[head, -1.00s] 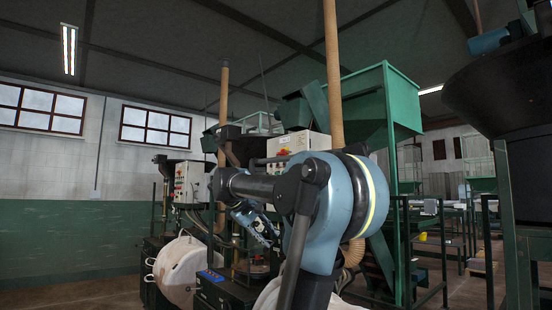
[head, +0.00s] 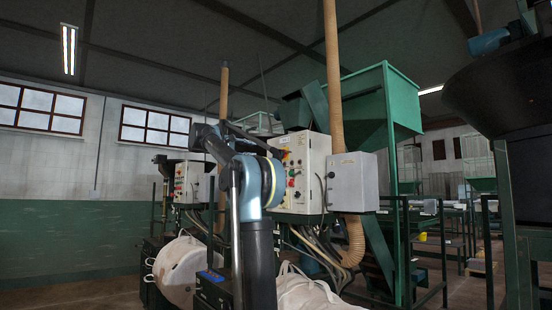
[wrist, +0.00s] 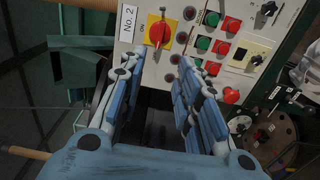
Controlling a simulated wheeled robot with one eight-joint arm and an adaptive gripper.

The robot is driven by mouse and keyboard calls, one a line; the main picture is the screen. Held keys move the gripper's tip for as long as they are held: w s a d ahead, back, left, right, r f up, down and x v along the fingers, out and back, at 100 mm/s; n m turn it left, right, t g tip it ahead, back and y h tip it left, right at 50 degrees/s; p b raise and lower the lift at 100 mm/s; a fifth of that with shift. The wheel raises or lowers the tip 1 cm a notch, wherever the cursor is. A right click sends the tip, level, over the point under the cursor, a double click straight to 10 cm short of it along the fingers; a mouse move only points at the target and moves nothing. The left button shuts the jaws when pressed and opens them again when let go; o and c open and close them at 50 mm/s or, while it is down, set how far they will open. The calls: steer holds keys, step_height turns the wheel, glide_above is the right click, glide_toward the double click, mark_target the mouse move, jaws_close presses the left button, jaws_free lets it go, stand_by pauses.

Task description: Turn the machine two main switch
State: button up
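The machine two control box (wrist: 218,20) fills the upper part of the wrist view, with a white "No. 2" label (wrist: 128,24) at its left. Its main switch (wrist: 159,32) is a red rotary handle on a yellow plate. The handle points roughly up and down in the picture. My gripper (wrist: 152,62) is open and empty. Its blue fingers lie below the switch in the picture, apart from it, with the switch roughly between their lines. In the head view the box (head: 302,170) stands right of my arm, which hides my gripper and part of the panel.
Red and green buttons (wrist: 204,43) and a black knob sit right of the switch. In the head view a grey box (head: 353,182) and a tan pipe (head: 334,80) adjoin the panel. White bulk bags (head: 300,290) hang below. Another control box (head: 188,183) stands left.

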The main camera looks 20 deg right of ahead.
mark_target(279, 154)
steer(key=x, duration=1.7)
steer(key=shift+c, duration=0.2)
jaws_close()
